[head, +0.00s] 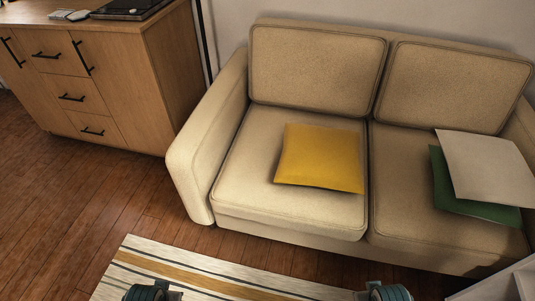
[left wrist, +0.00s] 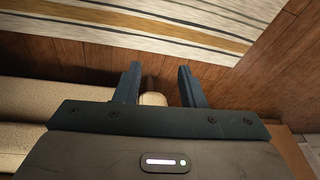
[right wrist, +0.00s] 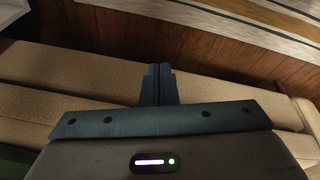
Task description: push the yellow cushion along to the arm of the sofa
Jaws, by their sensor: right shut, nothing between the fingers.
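The yellow cushion (head: 320,158) lies flat on the left seat of the beige sofa (head: 290,208), toward that seat's right side. A bare strip of seat separates it from the left sofa arm (head: 203,140). The right sofa arm (head: 522,128) is partly cut off by the frame edge. My left gripper (left wrist: 158,80) is open and empty, over the wooden floor in the left wrist view. My right gripper (right wrist: 159,72) is shut with nothing in it. Neither gripper touches the cushion. The head view shows only parts of my arms at its bottom edge.
A white cushion (head: 487,165) overlaps a green cushion (head: 470,205) on the right seat. A wooden cabinet (head: 125,85) stands left of the sofa. A striped rug (head: 190,270) lies on the floor in front. A pale surface (head: 500,285) shows at bottom right.

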